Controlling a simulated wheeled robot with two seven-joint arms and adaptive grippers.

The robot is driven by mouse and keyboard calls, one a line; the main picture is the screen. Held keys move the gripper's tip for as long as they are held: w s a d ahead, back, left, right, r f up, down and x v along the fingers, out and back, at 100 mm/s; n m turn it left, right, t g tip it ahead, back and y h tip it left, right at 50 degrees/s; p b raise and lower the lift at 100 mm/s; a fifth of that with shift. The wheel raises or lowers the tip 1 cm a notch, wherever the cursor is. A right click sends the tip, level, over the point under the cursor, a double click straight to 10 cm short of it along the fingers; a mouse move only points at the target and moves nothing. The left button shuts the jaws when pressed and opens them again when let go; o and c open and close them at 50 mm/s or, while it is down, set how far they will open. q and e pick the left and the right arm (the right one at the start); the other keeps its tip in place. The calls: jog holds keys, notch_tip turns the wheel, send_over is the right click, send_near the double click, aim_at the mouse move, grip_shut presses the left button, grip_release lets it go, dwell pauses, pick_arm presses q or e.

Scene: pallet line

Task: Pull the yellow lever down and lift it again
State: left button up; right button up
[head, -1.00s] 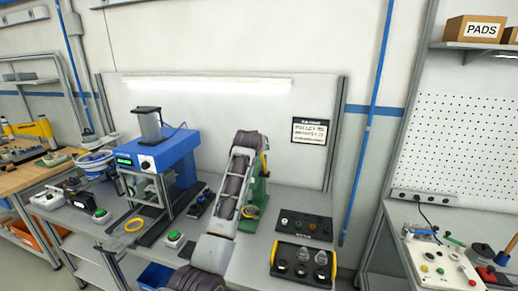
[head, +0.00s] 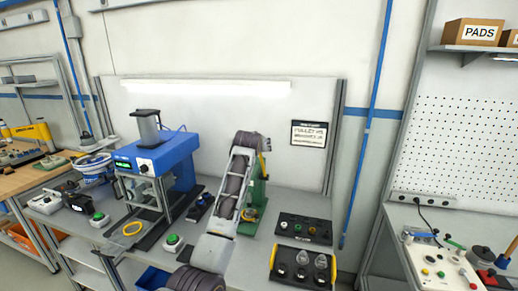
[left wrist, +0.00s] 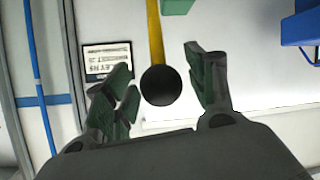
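The yellow lever (left wrist: 155,30) comes in from the top of the left wrist view and ends in a black ball knob (left wrist: 166,85). My left gripper (left wrist: 157,68) is open, with one finger on each side of the knob and a visible gap to each. In the head view a short yellow piece of the lever (head: 262,166) shows beside my left arm, on the green press (head: 257,190). My arm hides the knob and most of the press there, and the gripper's fingers cannot be made out. My right gripper is in neither view.
Right of the arm lie a black tray (head: 304,228) and a yellow-edged tray (head: 287,283). A panel with a sign (head: 309,133) stands behind.

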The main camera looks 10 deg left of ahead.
pick_arm(q)
jog(key=shift+s, duration=0.15)
jog(key=shift+s+r, duration=0.1)
jog(key=shift+s, duration=0.05)
jog(key=v, duration=1.1)
jog(key=shift+s, duration=0.2)
dwell(0.4)
jog(key=shift+d, duration=0.1)
